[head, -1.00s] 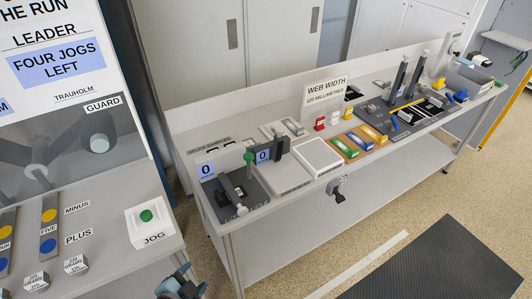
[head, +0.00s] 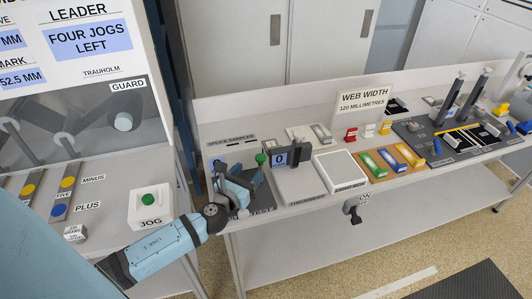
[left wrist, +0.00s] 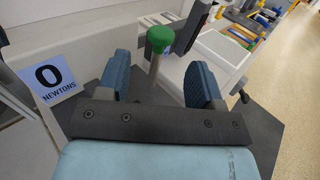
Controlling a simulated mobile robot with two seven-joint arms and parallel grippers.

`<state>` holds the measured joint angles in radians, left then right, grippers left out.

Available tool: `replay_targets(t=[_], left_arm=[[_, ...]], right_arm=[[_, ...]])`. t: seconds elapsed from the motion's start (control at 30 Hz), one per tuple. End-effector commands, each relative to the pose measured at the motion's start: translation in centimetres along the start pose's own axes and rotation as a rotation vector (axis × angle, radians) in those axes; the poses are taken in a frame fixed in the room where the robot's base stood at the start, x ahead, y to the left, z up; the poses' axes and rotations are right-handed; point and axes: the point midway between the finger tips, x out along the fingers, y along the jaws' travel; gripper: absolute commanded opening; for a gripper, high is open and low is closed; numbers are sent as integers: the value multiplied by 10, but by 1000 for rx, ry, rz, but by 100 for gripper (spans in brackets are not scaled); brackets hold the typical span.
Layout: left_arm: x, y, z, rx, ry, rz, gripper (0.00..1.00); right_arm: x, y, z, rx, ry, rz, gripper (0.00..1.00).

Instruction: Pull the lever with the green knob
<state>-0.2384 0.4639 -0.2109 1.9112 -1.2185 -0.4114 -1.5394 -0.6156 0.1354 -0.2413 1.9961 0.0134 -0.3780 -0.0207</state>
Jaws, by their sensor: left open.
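The lever's green knob (head: 261,159) sits on a pale shaft at the left end of the bench, on the dark test unit. In the left wrist view the green knob (left wrist: 160,39) stands ahead, with its shaft (left wrist: 154,69) running down between my two blue finger pads. My left gripper (head: 245,181) is open at the lever. Its fingers (left wrist: 163,78) lie on either side of the shaft, apart from it as far as I can see. In the head view my gripper hides most of the unit and shaft. My right gripper is not in view.
A display reading 0 newtons (left wrist: 50,77) stands left of the lever. A thickness gauge with a 0 display (head: 279,159) and a white light box (head: 341,170) stand to its right. The JOG button box (head: 150,206) is on the nearer left bench.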

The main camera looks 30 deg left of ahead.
Motion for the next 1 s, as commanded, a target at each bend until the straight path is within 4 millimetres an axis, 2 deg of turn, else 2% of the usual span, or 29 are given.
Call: replay_targets(t=[0.03,0.2,0.4,0.6,0.87,1.0], left_arm=[[13,0,4,-1,-3,1,60],[49,0,2,-2,-1,1,60],[79,-1,1,-4,-1,0,60],[91,0,0,-4,0,0,60],[92,0,0,-4,1,-1,60],[92,0,0,-4,1,-1,30]], right_arm=[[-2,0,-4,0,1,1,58],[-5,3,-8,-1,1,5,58],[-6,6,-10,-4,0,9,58],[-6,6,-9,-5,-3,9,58],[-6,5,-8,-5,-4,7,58],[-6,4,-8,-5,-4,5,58]])
